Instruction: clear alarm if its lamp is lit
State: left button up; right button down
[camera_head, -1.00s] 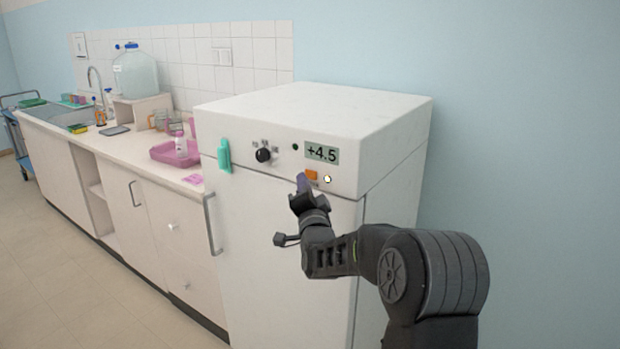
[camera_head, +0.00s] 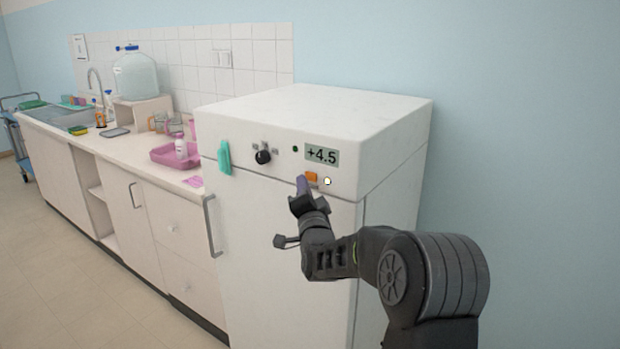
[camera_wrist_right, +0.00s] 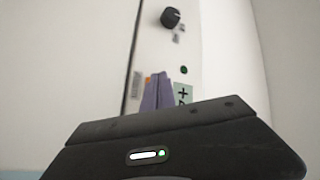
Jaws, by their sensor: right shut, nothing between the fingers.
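A white cabinet (camera_head: 290,225) has a control panel along the top of its front. The panel carries a display (camera_head: 321,155) reading +4.5, a small dark green round lamp (camera_head: 295,149), an orange button (camera_head: 312,177) and a bright white round spot (camera_head: 327,181) right of the button. I cannot tell whether the white spot is a lit lamp. My right gripper (camera_head: 303,184) is shut and empty, its purple fingertips at the left edge of the orange button. In the right wrist view the fingers (camera_wrist_right: 157,94) partly hide the button (camera_wrist_right: 147,79); contact cannot be made out.
A black knob (camera_head: 263,157) and a teal object (camera_head: 224,157) are on the cabinet front, left of my gripper. A counter with a pink tray (camera_head: 163,153) and a sink runs to the left. The wall at right is bare.

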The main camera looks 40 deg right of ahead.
dwell(0.9)
jog(key=shift+w+d+b, duration=0.1)
jog(key=shift+d+b, duration=0.3)
jog(key=shift+b, duration=0.35)
jog(key=shift+w+d+b, duration=0.1)
jog(key=shift+d+b, duration=0.25)
jog(key=shift+b, duration=0.1)
dwell(0.4)
dwell(0.3)
jog(key=shift+s+a+b, duration=0.25)
jog(key=shift+a+b, duration=0.3)
jog(key=shift+a, duration=0.15)
jog(key=shift+a, duration=0.1)
